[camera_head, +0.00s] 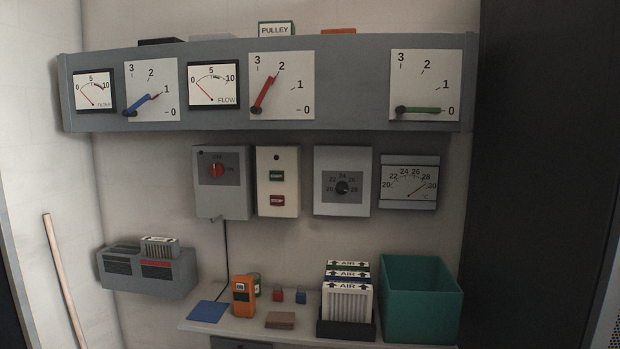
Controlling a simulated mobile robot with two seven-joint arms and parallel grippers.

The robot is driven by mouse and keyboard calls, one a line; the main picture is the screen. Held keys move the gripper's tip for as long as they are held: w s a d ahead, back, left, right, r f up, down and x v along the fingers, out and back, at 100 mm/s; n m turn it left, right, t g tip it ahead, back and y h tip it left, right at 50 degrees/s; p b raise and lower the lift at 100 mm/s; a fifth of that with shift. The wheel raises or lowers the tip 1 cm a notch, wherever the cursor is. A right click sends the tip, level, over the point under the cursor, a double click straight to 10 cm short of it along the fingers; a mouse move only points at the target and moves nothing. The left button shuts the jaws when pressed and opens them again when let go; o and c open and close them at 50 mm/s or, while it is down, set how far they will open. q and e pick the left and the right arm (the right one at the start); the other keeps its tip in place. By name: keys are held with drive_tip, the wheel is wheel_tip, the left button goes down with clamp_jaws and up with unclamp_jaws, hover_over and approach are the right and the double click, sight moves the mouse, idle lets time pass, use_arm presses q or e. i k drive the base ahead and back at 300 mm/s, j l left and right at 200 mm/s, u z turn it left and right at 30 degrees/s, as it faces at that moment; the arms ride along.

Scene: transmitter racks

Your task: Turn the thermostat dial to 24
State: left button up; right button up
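The thermostat (342,181) is a light grey wall box in the middle of the wall, below the gauge panel. The dial's pointer is too small to read. Right of it hangs a thermometer gauge (409,183) marked from 20 to 30 °C, its needle toward the upper right, near 28 to 30. Neither of my grippers is in view.
A grey panel of gauges (370,90) juts out above. Left of the thermostat are a start/stop box (278,182) and a red-knob switch box (221,183). Below, a shelf (235,327) holds air filters (347,302), a teal bin (420,305) and an orange meter (243,297). The space before the thermostat is clear.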

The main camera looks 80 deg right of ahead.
sight(342, 187)
drive_tip(key=z, duration=1.5)
drive_tip(key=i+l+z, duration=0.1)
drive_tip(key=z, duration=0.35)
drive_tip(key=i+z, duration=0.15)
drive_tip(key=z, duration=0.35)
drive_tip(key=i+z, duration=0.15)
drive_tip(key=z, duration=0.3)
drive_tip(key=i+j, duration=0.1)
